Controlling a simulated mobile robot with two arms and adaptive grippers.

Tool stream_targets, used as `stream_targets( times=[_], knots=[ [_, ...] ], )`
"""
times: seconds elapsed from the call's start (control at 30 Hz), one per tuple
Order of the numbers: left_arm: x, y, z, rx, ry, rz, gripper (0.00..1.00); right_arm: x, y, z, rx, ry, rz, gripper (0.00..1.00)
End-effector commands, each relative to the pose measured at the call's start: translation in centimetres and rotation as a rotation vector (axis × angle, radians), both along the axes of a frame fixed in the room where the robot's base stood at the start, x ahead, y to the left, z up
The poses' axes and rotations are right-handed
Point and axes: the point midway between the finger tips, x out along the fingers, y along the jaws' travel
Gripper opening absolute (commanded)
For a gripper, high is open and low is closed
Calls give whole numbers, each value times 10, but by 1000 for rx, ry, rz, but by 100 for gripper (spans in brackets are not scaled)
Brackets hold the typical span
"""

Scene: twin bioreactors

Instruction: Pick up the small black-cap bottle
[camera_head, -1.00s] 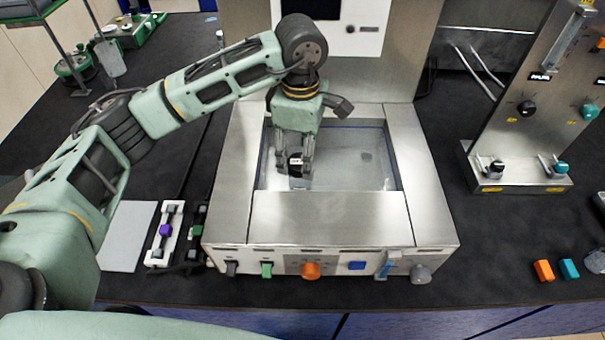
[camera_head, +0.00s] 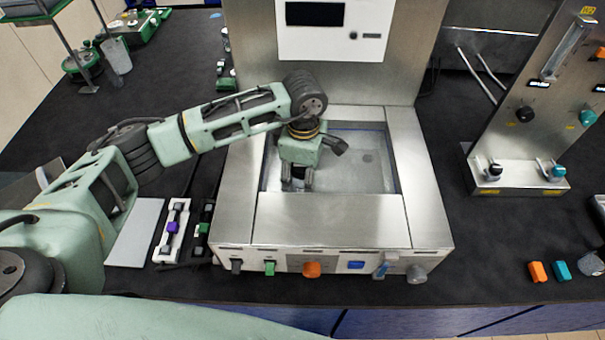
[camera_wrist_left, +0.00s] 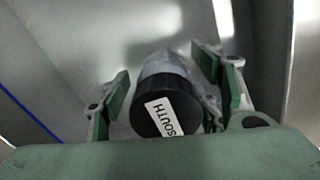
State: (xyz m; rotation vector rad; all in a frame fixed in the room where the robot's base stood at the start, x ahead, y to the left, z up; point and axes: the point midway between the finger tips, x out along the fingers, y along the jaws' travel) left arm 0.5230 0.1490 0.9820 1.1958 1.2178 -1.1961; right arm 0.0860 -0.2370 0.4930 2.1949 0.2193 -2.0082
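The small bottle (camera_wrist_left: 165,92) has a black cap with a white label reading "SOUTH" and a clear grey body. It stands inside the steel basin (camera_head: 355,165), at its left part. In the head view only a bit of the bottle (camera_head: 298,184) shows below my left gripper (camera_head: 297,180). The gripper points down into the basin, its fingers on either side of the bottle. In the left wrist view the finger pads flank the cap, with a narrow gap visible at the left pad; the gripper looks open around the bottle. My right gripper is not in view.
The basin's raised steel rim (camera_head: 330,220) surrounds the gripper closely. A white display panel (camera_head: 331,30) rises behind. A valve panel (camera_head: 530,110) stands at right. A white rack with a purple piece (camera_head: 172,228) lies at left.

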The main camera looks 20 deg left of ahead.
Motion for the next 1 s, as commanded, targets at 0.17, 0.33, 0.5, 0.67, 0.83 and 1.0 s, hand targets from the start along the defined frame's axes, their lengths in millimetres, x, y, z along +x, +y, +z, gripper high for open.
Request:
stream_targets(
  times=[0.17, 0.33, 0.5, 0.67, 0.83, 1.0],
  knots=[
    [0, 0, 0, 0, 0, 0, 43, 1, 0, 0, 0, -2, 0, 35],
    [0, 0, 1, 0, 0, 0, 28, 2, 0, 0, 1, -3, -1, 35],
    [0, 0, 1, 0, 0, 0, 13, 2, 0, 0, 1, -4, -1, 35],
    [0, 0, 1, 0, -1, 0, 7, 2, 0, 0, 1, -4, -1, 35],
    [1, 0, 3, -1, -2, 0, 7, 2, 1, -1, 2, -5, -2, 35],
    [2, 0, 23, -1, -7, -1, 7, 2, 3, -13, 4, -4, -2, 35]
  ],
)
